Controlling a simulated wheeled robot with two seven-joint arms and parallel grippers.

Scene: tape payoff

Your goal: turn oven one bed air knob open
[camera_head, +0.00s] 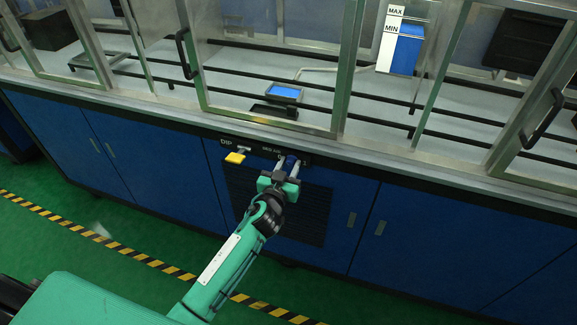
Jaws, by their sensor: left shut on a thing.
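The bed air knob (291,159), small and dark blue, sits on a black label strip on the front of the blue cabinet, just right of partly readable white lettering. My left gripper (287,163) reaches it from below, with a finger on either side, and is shut on it. The fingers and gripper body hide much of the knob, so I cannot tell its turn angle. My right gripper is not in view.
A yellow-handled valve (236,157) sits close on the left, under a "DIP" label. A vented grille (315,215) is below the gripper. Framed glass doors and a metal ledge (400,165) stand above. Green floor with a striped line (120,247) lies in front.

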